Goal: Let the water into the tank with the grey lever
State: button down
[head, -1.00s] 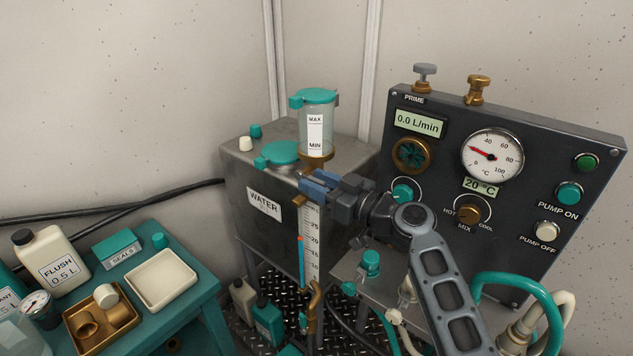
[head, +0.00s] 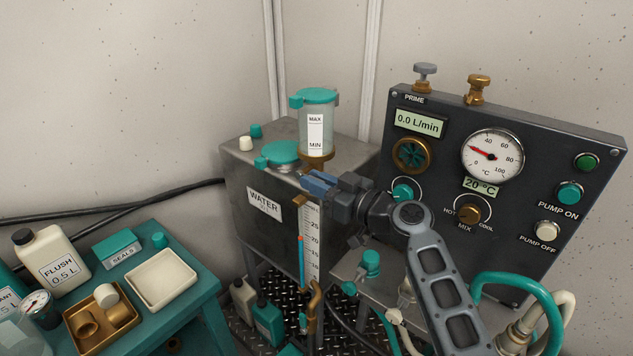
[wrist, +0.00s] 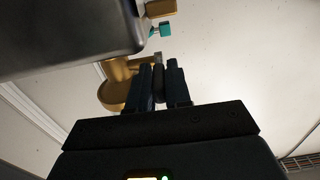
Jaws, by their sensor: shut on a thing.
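The steel tank (head: 247,180) with the WATER label stands in the middle of the head view. On its front is a sight gauge (head: 301,262) with a blue column and a red mark near 20. My gripper (head: 316,183) is at the tank's upper front right edge, by the gauge's brass top. In the wrist view my gripper (wrist: 165,82) is shut on a narrow dark grey piece, apparently the grey lever (wrist: 158,59), beside a brass fitting (wrist: 113,92). The fingers hide most of it; the head view does not show the lever.
The dark control panel (head: 560,150) stands right of my arm and reads 0.0 L/min. A clear MAX/MIN reservoir (head: 316,130) rises behind my gripper. Hoses (head: 535,285) lie lower right. A teal bench (head: 205,300) with trays and bottles is at left.

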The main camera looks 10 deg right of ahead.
aim_at(314, 177)
jog(key=shift+r+p, duration=0.15)
jog(key=shift+p, duration=0.15)
jog(key=r+g+h+p, duration=0.1)
jog(key=p, duration=0.1)
jog(key=shift+p, duration=0.4)
jog(key=r+g+h+p, duration=0.1)
jog(key=p, duration=0.3)
jog(key=shift+w+r, duration=0.1)
jog(key=g+h+p, duration=0.1)
jog(key=p, duration=0.1)
jog(key=g+h+p, duration=0.1)
jog(key=p, duration=0.1)
jog(key=shift+w+a+r, duration=0.2)
jog(key=shift+r, duration=0.15)
jog(key=g+h+p, duration=0.2)
jog(key=p, duration=0.1)
jog(key=shift+w+a+r, duration=0.1)
jog(key=shift+w+a, duration=0.1)
jog(key=shift+a, duration=0.05)
jog(key=shift+p, duration=0.3)
jog(key=c, duration=1.1)
grip_release()
jog(key=shift+c, duration=0.2)
